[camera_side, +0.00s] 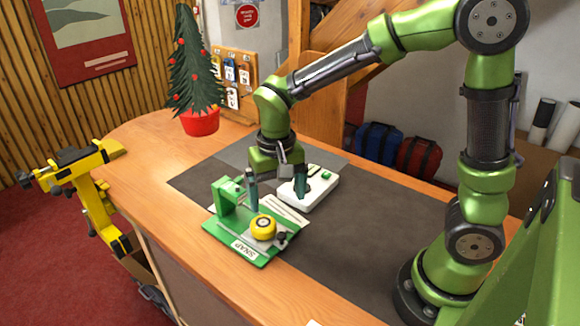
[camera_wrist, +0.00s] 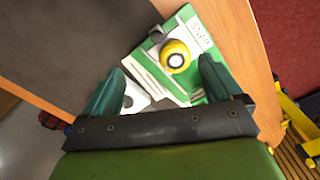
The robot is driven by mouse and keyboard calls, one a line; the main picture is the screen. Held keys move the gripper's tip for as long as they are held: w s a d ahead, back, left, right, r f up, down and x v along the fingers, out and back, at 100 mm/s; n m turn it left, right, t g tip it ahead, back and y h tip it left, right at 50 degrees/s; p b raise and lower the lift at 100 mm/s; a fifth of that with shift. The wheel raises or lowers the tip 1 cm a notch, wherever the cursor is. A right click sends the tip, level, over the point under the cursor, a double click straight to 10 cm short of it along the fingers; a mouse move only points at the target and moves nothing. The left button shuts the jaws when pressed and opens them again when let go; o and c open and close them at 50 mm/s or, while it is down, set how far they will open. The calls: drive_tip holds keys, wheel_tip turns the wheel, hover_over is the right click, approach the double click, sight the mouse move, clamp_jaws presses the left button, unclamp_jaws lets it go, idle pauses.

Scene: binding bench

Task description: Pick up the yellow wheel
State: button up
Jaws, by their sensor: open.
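The yellow wheel (camera_side: 263,227) sits on the green base (camera_side: 240,246) of a small bench device marked SNAP. In the wrist view the wheel (camera_wrist: 175,56) has a pale hub and lies ahead of the fingertips, a little right of the middle between them. My gripper (camera_side: 276,191) is open and empty above the bench, its fingers pointing down. In the side view it is behind the wheel and apart from it. The fingers also frame the green base in the wrist view (camera_wrist: 160,76).
A green upright block (camera_side: 228,194) stands on the base left of the wheel. A white case (camera_side: 318,190) lies just behind my gripper. A small tree in a red pot (camera_side: 200,122) stands at the back left. The dark mat (camera_side: 370,225) is clear on the right.

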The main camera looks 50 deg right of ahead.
drive_tip(key=w+r+n, duration=0.3)
drive_tip(key=w+r, duration=0.2)
drive_tip(key=r, duration=0.1)
approach(263, 222)
drive_tip(key=shift+n, duration=0.4)
wheel_tip(263, 222, down, 10)
drive_tip(key=shift+r, duration=0.15)
drive_tip(key=c, duration=1.2)
